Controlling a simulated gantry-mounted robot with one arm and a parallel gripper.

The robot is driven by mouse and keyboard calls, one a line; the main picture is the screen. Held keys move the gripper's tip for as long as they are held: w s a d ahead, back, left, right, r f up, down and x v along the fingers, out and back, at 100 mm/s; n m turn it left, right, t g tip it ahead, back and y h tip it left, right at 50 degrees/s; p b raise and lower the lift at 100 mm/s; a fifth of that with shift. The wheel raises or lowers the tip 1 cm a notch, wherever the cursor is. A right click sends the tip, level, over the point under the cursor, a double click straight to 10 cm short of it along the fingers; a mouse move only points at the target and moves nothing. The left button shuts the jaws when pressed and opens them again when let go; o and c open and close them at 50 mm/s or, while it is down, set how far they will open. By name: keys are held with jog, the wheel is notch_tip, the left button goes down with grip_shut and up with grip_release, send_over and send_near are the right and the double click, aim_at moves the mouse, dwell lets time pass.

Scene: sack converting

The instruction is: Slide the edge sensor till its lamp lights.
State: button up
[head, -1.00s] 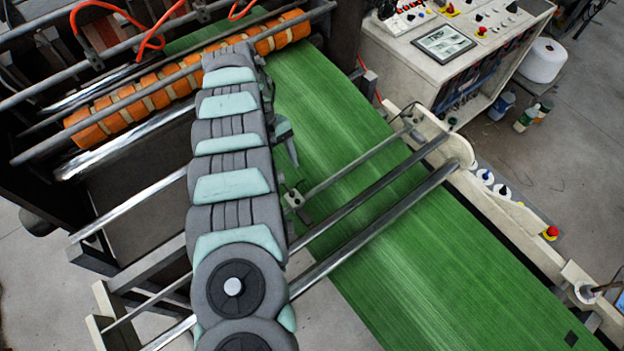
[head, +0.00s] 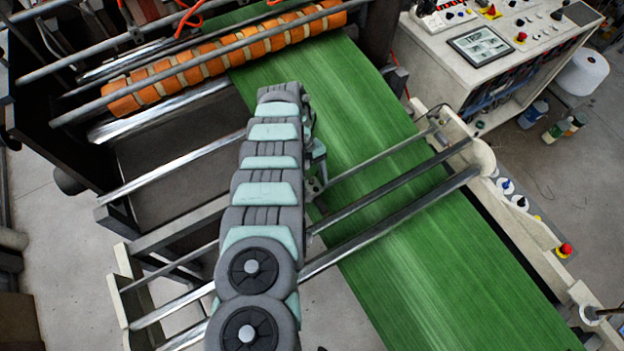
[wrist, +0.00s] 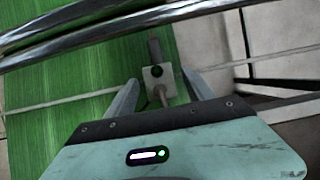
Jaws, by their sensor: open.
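The edge sensor is a small pale block (wrist: 153,84) on a thin cross rod, with a stem above and below it, in the wrist view. It sits over the green web's right edge. A dark round spot on its face shows no light; I cannot tell if this is the lamp. My gripper (wrist: 161,80) is open, with one finger on each side of the block and a gap showing at both sides. In the head view my gripper (head: 319,163) is beside the sensor (head: 312,187), which is partly hidden by my arm.
The green web (head: 400,240) runs diagonally under the rod (head: 380,158). Two thicker metal rollers (head: 400,221) cross close to it. An orange-banded roller (head: 215,62) lies at the back. A control console (head: 500,50) and a pale side frame (head: 485,160) stand to the right.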

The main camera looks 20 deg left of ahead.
jog(key=shift+c, duration=0.3)
grip_shut()
dwell(0.4)
dwell(0.3)
